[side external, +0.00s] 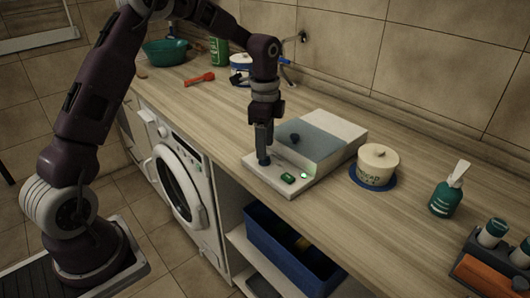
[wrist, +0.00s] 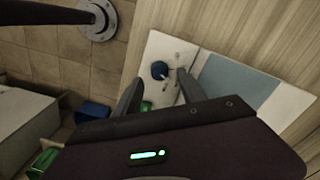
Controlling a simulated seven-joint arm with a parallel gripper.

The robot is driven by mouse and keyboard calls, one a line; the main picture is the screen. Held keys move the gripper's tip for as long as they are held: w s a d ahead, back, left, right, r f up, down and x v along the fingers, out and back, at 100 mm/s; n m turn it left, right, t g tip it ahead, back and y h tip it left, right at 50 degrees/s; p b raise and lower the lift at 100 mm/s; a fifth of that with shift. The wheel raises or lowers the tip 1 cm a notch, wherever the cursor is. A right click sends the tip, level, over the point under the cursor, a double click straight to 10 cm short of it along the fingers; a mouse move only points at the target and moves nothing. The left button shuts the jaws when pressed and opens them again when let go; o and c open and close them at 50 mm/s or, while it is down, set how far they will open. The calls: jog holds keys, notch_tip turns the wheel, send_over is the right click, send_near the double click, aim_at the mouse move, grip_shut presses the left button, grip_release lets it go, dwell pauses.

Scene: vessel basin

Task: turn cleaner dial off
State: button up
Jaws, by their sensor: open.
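The cleaner (side external: 340,128) is a low white box with a grey-blue sloped top on the counter. It also shows in the wrist view (wrist: 285,103). Its dark blue round dial (wrist: 160,69) sits on the white front panel. My gripper (side external: 264,152) points down over this panel. In the wrist view my open gripper (wrist: 160,77) has one finger to each side of the dial, with gaps visible. Whether the fingers touch it is unclear. In the side view the fingers largely cover the dial.
A lidded cream pot (side external: 378,160) stands to the right, then a green bottle (side external: 446,195) and a caddy (side external: 490,262). A red tool (side external: 199,78) lies behind left. A blue bin (side external: 290,250) is below the counter.

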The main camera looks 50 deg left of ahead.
notch_tip(320, 180, down, 3)
jog(key=shift+f, duration=0.15)
grip_shut()
jog(key=shift+n, duration=0.3)
jog(key=n, duration=0.3)
jog(key=shift+n, duration=0.3)
jog(key=n, duration=0.3)
jog(key=shift+n, duration=0.3)
jog(key=n, duration=0.4)
jog(key=shift+w+n, duration=0.1)
jog(key=shift+n, duration=2)
